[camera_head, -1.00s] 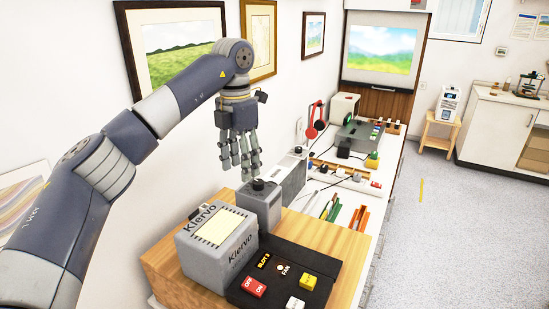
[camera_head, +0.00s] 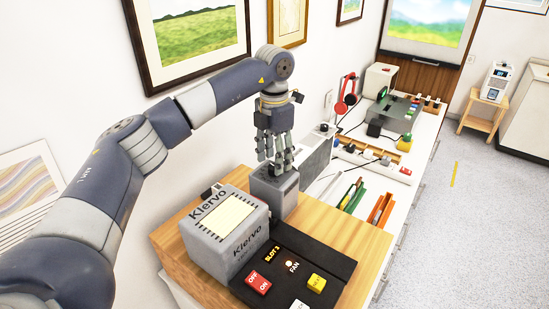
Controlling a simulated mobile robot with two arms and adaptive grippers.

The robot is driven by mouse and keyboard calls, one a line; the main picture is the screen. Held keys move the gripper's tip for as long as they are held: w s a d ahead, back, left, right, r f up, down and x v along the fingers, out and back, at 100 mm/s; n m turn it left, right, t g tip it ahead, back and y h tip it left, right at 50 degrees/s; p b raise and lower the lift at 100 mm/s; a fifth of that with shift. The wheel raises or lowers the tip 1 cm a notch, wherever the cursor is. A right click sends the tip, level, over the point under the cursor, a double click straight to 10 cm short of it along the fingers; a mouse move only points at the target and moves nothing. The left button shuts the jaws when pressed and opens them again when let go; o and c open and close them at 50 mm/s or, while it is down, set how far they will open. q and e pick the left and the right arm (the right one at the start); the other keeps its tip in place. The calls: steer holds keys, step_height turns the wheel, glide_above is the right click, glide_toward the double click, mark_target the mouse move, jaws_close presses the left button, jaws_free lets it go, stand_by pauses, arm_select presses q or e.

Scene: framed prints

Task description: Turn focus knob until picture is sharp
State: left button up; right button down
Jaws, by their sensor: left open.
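My left gripper (camera_head: 276,158) points down with its fingers around the top of a small grey box (camera_head: 273,198) on the wooden surface. In the earlier frame a black knob shows on top of this box. Now the fingers mostly hide the knob, and I cannot tell whether they touch it. The gripper is open. The projected picture (camera_head: 430,22) hangs at the back right. It shows green land and a blue sky, looks soft and blurred, and its top is cut off. My right gripper is not in view.
A grey Klervo box (camera_head: 225,243) stands close in front of the small box. A black panel (camera_head: 315,259) with red and yellow buttons lies to the right. Behind are a grey unit (camera_head: 318,152), red headphones (camera_head: 347,92) and coloured pens (camera_head: 381,209). Framed prints (camera_head: 192,35) hang on the wall.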

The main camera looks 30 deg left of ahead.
arm_select(q)
steer(key=shift+s+f, duration=0.1)
steer(key=shift+f, duration=0.8)
steer(key=shift+c, duration=0.3)
steer(key=c, duration=1)
steer(key=shift+m, duration=2.5)
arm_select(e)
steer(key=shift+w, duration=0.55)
arm_select(q)
steer(key=o, duration=1.1)
steer(key=shift+c, duration=0.2)
